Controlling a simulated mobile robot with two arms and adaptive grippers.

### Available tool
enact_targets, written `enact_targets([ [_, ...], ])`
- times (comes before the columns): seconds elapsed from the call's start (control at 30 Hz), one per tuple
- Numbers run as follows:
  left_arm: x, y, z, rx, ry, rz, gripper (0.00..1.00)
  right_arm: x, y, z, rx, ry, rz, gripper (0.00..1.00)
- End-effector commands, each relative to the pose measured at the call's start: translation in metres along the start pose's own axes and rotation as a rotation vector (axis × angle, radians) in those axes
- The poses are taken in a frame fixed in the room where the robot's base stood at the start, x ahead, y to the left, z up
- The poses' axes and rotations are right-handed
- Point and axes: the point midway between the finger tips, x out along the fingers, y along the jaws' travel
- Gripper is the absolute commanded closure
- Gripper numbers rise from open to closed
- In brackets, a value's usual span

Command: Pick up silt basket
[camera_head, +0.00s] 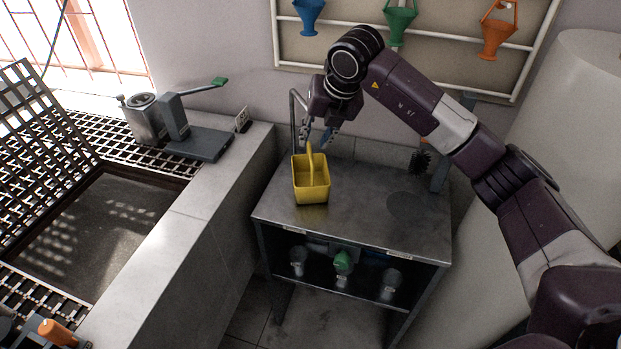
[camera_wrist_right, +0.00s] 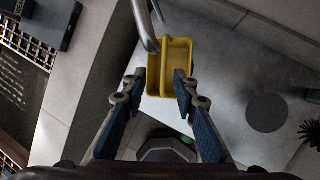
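The silt basket is a yellow, open-topped square box (camera_head: 311,190) with an upright handle. It stands on the metal table (camera_head: 385,226) near its left back corner. My right gripper (camera_head: 320,138) is above the basket, near the top of the handle. In the right wrist view my right gripper (camera_wrist_right: 160,88) is open, with one finger on each side of the yellow basket (camera_wrist_right: 176,54). I cannot tell whether a finger touches the handle. My left gripper is not in view.
A curved metal tap (camera_head: 293,108) rises just behind the basket. A dark brush (camera_head: 420,161) stands at the table's right back. The shelf below holds several small items. A concrete wall (camera_head: 205,215) borders the left, and a large pale cylinder (camera_head: 570,130) the right. The table's front is clear.

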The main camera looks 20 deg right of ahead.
Motion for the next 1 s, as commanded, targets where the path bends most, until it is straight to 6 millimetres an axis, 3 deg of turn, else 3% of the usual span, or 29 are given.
enact_targets([
  [0.33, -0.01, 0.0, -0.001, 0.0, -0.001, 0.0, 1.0, 0.032, -0.006, 0.0, 0.005, 0.003, -0.022, 0.73],
  [0.6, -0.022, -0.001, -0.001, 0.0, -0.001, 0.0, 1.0, 0.07, -0.007, -0.003, 0.005, 0.001, -0.02, 0.73],
  [0.9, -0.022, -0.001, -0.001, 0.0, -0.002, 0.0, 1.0, 0.077, -0.007, -0.004, 0.003, -0.001, -0.019, 0.73],
  [1.0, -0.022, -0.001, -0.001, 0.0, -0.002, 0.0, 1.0, 0.076, -0.007, -0.003, 0.004, -0.001, -0.019, 0.83],
])
